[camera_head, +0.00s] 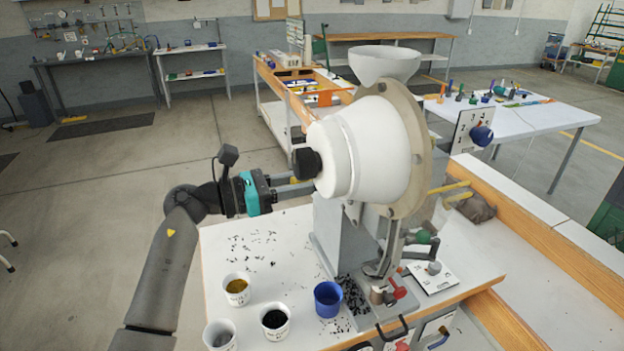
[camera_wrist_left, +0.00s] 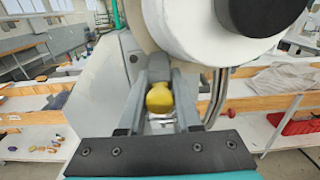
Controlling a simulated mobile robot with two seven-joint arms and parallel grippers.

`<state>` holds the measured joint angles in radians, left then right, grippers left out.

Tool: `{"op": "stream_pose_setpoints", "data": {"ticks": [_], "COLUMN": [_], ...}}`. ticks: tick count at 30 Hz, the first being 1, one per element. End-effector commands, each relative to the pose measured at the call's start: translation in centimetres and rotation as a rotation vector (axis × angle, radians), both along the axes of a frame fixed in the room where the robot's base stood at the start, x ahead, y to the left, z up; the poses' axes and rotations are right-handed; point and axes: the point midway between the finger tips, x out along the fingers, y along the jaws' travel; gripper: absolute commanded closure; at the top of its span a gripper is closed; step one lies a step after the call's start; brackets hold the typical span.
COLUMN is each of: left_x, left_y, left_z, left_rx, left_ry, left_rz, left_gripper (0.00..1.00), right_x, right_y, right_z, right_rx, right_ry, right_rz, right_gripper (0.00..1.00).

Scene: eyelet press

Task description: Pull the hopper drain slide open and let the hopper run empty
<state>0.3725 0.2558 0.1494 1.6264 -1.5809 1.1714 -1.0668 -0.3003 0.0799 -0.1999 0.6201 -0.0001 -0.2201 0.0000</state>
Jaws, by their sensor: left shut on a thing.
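The press carries a large white drum-shaped hopper (camera_head: 355,150) with a white funnel (camera_head: 385,66) on top and a black knob (camera_head: 305,163) at its left end. My left gripper (camera_head: 301,186) reaches in from the left, just below that knob. In the left wrist view its fingers (camera_wrist_left: 160,103) are shut on a yellow knob (camera_wrist_left: 159,98), which seems to be the drain slide's handle. The slide itself and the hopper's inside are hidden, so I cannot tell whether the slide is open. My right gripper is not in view.
A blue cup (camera_head: 328,299) stands by the press base beside scattered black eyelets (camera_head: 354,296). White cups with yellow (camera_head: 236,299), black (camera_head: 275,331) and grey (camera_head: 220,345) contents stand at the table's front left. Loose eyelets (camera_head: 255,243) lie on the white table (camera_head: 290,240).

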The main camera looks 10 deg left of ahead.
Motion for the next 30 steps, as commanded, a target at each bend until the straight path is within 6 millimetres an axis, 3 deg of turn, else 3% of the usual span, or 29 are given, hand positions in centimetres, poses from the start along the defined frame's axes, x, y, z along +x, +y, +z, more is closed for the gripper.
{"op": "stream_pose_setpoints", "data": {"ticks": [5,15,26,27,30], "left_x": [0.0,-2.1,-2.2,-2.2,-2.2], "left_y": [0.1,3.3,3.5,3.5,3.4], "left_z": [-0.1,-0.3,-0.1,-0.1,-0.1], "left_rx": [0.002,0.005,0.004,0.004,0.003], "left_ry": [0.001,0.003,0.004,0.004,0.003], "left_rz": [0.001,0.004,0.002,0.002,0.002], "left_gripper": [1.00,1.00,1.00,0.65,0.53], "right_x": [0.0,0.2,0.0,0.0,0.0], "right_y": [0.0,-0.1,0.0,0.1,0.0], "right_z": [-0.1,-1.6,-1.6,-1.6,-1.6], "right_rx": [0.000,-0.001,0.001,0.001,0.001], "right_ry": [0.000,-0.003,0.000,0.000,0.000], "right_rz": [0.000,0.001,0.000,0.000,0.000], "right_gripper": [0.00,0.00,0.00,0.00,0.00]}}
